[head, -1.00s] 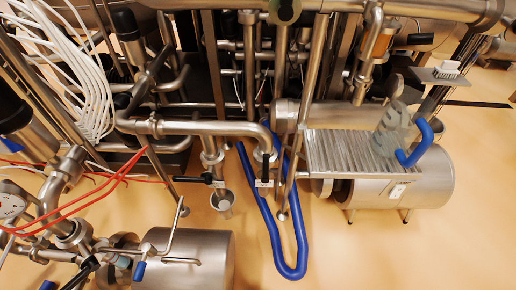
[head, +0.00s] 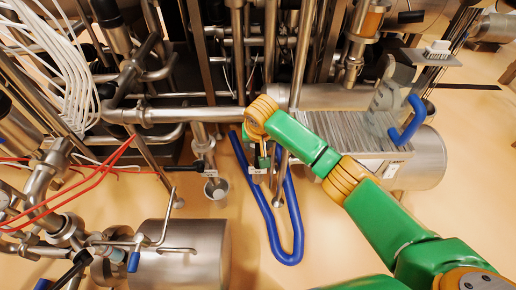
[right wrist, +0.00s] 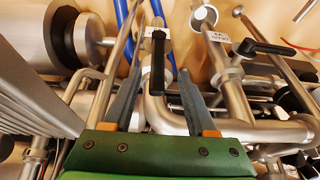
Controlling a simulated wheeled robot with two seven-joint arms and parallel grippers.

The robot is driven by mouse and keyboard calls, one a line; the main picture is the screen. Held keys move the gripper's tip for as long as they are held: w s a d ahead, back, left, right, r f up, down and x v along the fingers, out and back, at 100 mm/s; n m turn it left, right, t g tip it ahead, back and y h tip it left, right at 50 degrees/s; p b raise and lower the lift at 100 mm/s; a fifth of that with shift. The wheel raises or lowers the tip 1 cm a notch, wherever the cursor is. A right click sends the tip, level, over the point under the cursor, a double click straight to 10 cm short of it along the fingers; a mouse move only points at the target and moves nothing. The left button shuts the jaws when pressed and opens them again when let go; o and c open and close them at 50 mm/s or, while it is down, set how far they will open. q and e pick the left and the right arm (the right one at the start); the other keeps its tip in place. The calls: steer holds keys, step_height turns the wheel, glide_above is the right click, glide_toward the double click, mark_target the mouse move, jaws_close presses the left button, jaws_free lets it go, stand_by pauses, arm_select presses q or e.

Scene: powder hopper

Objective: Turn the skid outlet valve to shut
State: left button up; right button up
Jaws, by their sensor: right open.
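Two pipe valves with black lever handles show side by side. One lever (right wrist: 158,62) lies in line with its pipe, between the spread fingers of my right gripper (right wrist: 160,80) in the right wrist view. The fingers stand on either side of it, and I see no grip on it. In the head view my right gripper (head: 263,160) covers most of this valve; a white tag (head: 257,171) shows below. The other valve's lever (head: 183,168) sticks out sideways, and it also shows in the right wrist view (right wrist: 268,47). I cannot read which tag names the skid outlet. My left gripper is out of view.
A blue hose (head: 290,257) loops on the floor close to the gripper. A ribbed metal platform (head: 350,135) sits beside my right arm.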

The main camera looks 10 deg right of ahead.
mark_target(259, 145)
steer(key=shift+w+r, duration=0.1)
steer(key=shift+r, duration=0.8)
steer(key=shift+w+d+f+b, duration=0.1)
steer(key=shift+d+f+b, duration=0.05)
steer(key=shift+f+b, duration=0.2)
steer(key=b+x, duration=0.3)
steer(key=x, duration=0.3)
steer(key=shift+w, duration=0.1)
steer(key=c, duration=0.9)
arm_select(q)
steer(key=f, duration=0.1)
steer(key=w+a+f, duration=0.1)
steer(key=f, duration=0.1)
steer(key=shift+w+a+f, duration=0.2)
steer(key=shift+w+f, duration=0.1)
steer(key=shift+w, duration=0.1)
arm_select(e)
jaws_close()
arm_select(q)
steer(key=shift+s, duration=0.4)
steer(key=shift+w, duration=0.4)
arm_select(e)
steer(key=shift+d, duration=0.1)
